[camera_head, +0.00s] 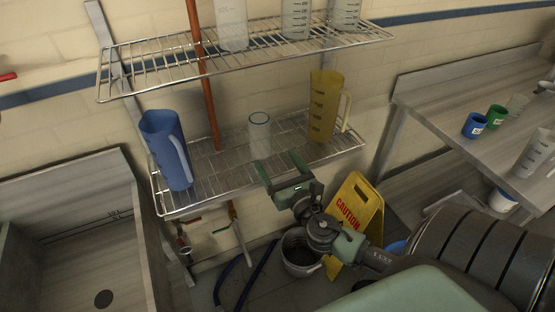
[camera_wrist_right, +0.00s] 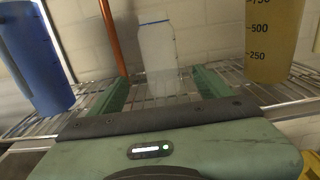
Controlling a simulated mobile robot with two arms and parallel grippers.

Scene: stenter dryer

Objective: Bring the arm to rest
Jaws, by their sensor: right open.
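My right gripper (camera_head: 280,168) is open and empty in the head view, at the front edge of the lower wire shelf. Its two green fingers (camera_wrist_right: 160,95) show spread apart in the right wrist view. A clear container with a blue rim (camera_head: 260,134) stands upright on the lower shelf, beyond the fingertips. In the wrist view this container (camera_wrist_right: 157,55) appears between the fingers, and a gap to them cannot be judged exactly. My left gripper is not in view.
A blue jug (camera_head: 166,150) stands left and an amber jug (camera_head: 322,105) right on the lower wire shelf (camera_head: 215,170). The upper shelf (camera_head: 165,65) holds clear vessels. A yellow caution sign (camera_head: 355,207) and bucket (camera_head: 301,258) are below. A sink (camera_head: 75,245) is left, a steel table (camera_head: 440,100) right.

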